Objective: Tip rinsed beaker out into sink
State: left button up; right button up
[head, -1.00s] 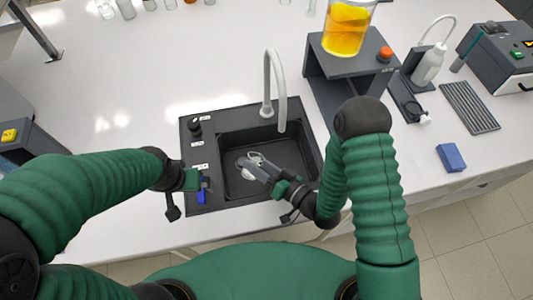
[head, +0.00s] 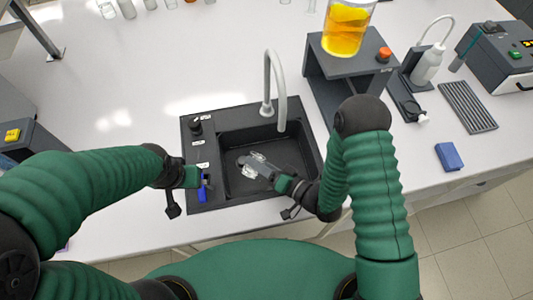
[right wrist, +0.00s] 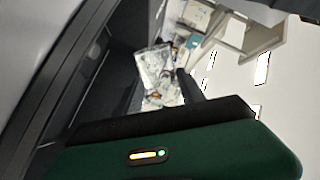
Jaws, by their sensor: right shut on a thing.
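The clear glass beaker (head: 249,172) is low over the black sink (head: 290,152), inside the basin outline, and looks tilted. My right gripper (head: 262,167) is shut on it, reaching in from the right and partly covering it. In the right wrist view the beaker (right wrist: 155,75) shows as clear, glinting glass beyond the dark fingers. Whether liquid is in it cannot be made out. My left gripper (head: 197,180) is at the sink's left panel, beside a blue part (head: 203,192); its fingers are too small to read.
A grey tap (head: 271,85) arches over the back of the basin. A dark stand (head: 345,65) with a beaker of orange liquid (head: 346,30) stands behind right. A wash bottle (head: 428,66), a rack (head: 468,107) and a blue block (head: 449,156) lie further right. The counter left of the sink is clear.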

aim_at(264, 158)
jog(key=shift+w+r+m+p, duration=0.1)
jog(key=shift+r+m+p, duration=0.2)
jog(key=shift+m, duration=0.2)
jog(key=shift+w+d+r+m+g+p, duration=0.1)
jog(key=shift+d+r+m+g+p, duration=0.15)
jog(key=shift+m+p, duration=0.3)
jog(key=shift+a, duration=0.1)
jog(key=shift+w+m, duration=0.25)
jog(key=shift+m, duration=0.1)
jog(key=shift+w+d+r+m, duration=0.1)
jog(key=shift+w+d+m, duration=0.2)
jog(key=shift+d, duration=0.05)
jog(key=shift+w+d+r+g+p, duration=0.1)
jog(key=shift+w+d+g+p, duration=0.05)
jog(key=shift+w+g+p, duration=0.15)
jog(key=shift+d+r+m, duration=0.1)
jog(key=shift+m, duration=0.3)
jog(key=shift+m+y+p, duration=0.3)
jog(key=shift+p, duration=0.1)
